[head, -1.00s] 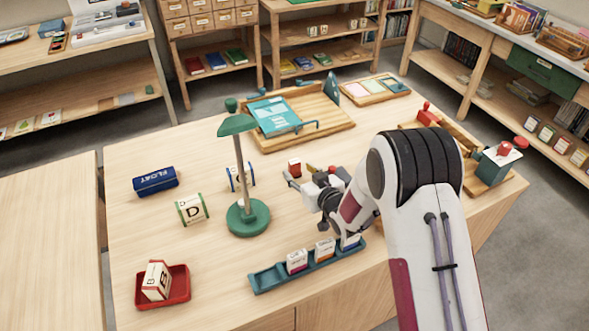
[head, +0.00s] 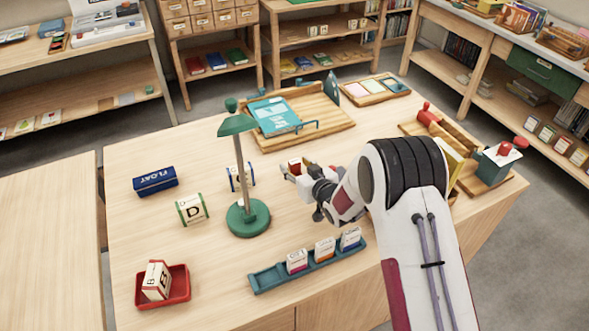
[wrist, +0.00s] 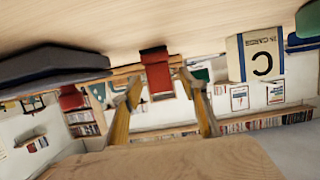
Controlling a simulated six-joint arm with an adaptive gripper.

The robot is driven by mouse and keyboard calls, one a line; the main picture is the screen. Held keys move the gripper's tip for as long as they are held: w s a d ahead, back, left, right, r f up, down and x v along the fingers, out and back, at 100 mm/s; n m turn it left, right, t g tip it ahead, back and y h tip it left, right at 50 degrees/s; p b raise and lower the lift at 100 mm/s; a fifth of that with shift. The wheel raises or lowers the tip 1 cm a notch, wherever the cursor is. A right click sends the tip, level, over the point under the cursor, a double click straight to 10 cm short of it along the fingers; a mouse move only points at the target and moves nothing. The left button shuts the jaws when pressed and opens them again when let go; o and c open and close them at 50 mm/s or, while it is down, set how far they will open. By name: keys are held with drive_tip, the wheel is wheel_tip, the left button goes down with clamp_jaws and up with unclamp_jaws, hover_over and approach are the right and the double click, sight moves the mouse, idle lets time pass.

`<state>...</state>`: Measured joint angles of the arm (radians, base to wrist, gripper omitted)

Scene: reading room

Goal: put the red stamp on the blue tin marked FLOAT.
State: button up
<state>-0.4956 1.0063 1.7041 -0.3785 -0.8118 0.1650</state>
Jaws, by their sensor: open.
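The blue tin marked FLOAT (head: 155,181) lies at the left of the table, its lettering upside down in the head view. The red stamp (head: 294,162) stands on the table right of the green lamp, partly hidden by my gripper (head: 291,172). In the wrist view, which is turned over, the red stamp (wrist: 155,70) hangs from the tabletop at the top of the picture. My gripper (wrist: 161,88) is open there, its two yellowish fingers apart, with the stamp ahead of and between the tips. I cannot tell whether they touch it.
The green lamp (head: 248,217) stands between stamp and tin. A C block (wrist: 255,57) and a D block (head: 192,209) are near it. A teal rack (head: 265,280) with cards and a red tray (head: 180,287) are at the front.

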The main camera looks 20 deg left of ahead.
drive_tip(key=shift+w+a+f, duration=0.25)
drive_tip(key=shift+w+a, duration=0.2)
idle(0.3)
clamp_jaws()
